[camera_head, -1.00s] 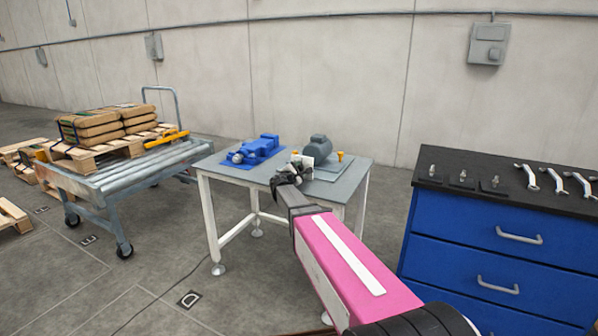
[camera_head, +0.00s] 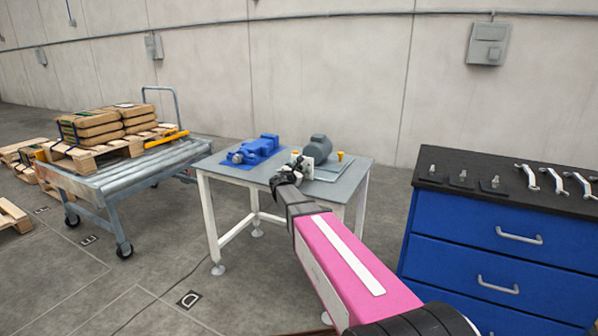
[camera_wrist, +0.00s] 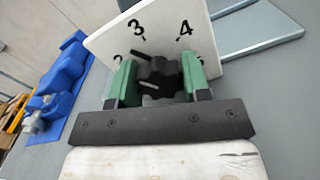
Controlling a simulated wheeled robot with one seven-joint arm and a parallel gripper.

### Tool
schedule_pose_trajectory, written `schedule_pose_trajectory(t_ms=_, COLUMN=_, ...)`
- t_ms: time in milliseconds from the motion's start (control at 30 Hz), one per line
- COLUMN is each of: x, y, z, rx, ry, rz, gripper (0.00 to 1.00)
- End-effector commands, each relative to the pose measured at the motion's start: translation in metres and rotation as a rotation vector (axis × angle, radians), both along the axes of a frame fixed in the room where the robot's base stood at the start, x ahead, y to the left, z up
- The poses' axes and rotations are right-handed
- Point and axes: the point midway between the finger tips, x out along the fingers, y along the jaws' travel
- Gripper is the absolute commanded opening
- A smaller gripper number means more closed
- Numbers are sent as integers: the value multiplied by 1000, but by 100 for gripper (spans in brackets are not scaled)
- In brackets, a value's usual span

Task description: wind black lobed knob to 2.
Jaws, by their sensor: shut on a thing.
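The black lobed knob (camera_wrist: 160,76) is on the front of a white dial plate (camera_wrist: 205,42) with the numerals 3 and 4 showing. A numeral at the left, probably 2, is partly hidden by a finger. A dark pointer bar (camera_wrist: 142,57) by the knob points up and left, roughly between that numeral and 3. My gripper (camera_wrist: 160,82) has its two green fingers shut on the knob, one on each side. In the head view, my gripper (camera_head: 289,172) is at the table's middle, and it hides most of the knob.
A grey steel table (camera_head: 236,178) carries a blue vise (camera_head: 258,150) at the left and a grey motor (camera_head: 319,146) behind the plate. A blue drawer cabinet (camera_head: 490,240) stands at the right. A roller cart (camera_head: 140,170) with sacks stands at the left.

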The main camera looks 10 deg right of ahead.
Motion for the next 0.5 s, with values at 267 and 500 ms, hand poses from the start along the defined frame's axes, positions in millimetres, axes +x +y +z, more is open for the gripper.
schedule_pose_trajectory(t_ms=267, x=-1, y=0, z=-1, rx=-188, ry=138, rz=-1, gripper=20)
schedule_pose_trajectory(t_ms=500, x=-1, y=0, z=-1, rx=-300, ry=221, rz=-1, gripper=20)
